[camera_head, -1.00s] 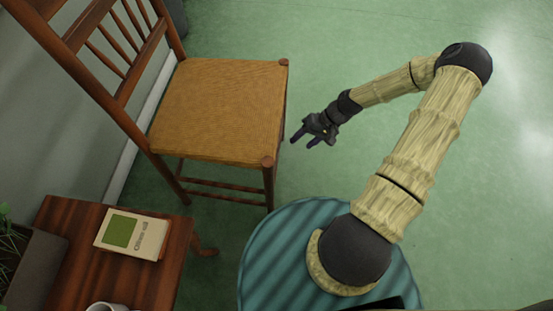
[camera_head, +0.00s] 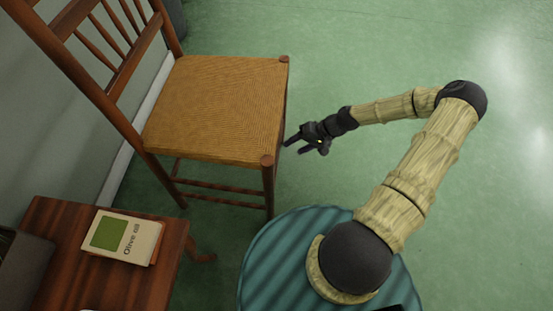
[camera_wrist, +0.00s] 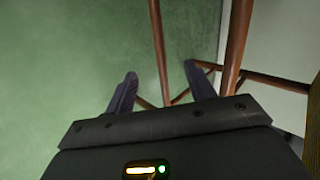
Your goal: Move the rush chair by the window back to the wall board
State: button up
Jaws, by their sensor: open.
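The rush chair (camera_head: 218,108) stands upright at the left of the head view, its slatted wooden back beside the wall (camera_head: 60,120). Its woven seat is empty. My gripper (camera_head: 293,146) is open, at the right side of the chair, close to the seat edge and front leg; I cannot tell if it touches. In the wrist view my gripper (camera_wrist: 160,88) shows two dark fingers spread apart. A chair leg (camera_wrist: 158,50) runs down between them, beyond the fingertips, and another leg (camera_wrist: 237,40) is to the right.
A small wooden table (camera_head: 60,245) stands at the lower left, near the chair's legs, with a book (camera_head: 124,237) on it. A dark box (camera_head: 22,268) is at its left edge. The green floor (camera_head: 400,50) on the right is clear.

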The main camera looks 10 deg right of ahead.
aim_at(278, 156)
jog(key=b+x, duration=0.4)
jog(key=x, duration=0.6)
jog(key=shift+a+f, duration=0.15)
grip_shut()
dwell(1.1)
jog(key=w+a+p, duration=0.1)
jog(key=a, duration=0.8)
jog(key=shift+w+p, duration=0.3)
dwell(0.8)
jog(key=shift+a, duration=0.15)
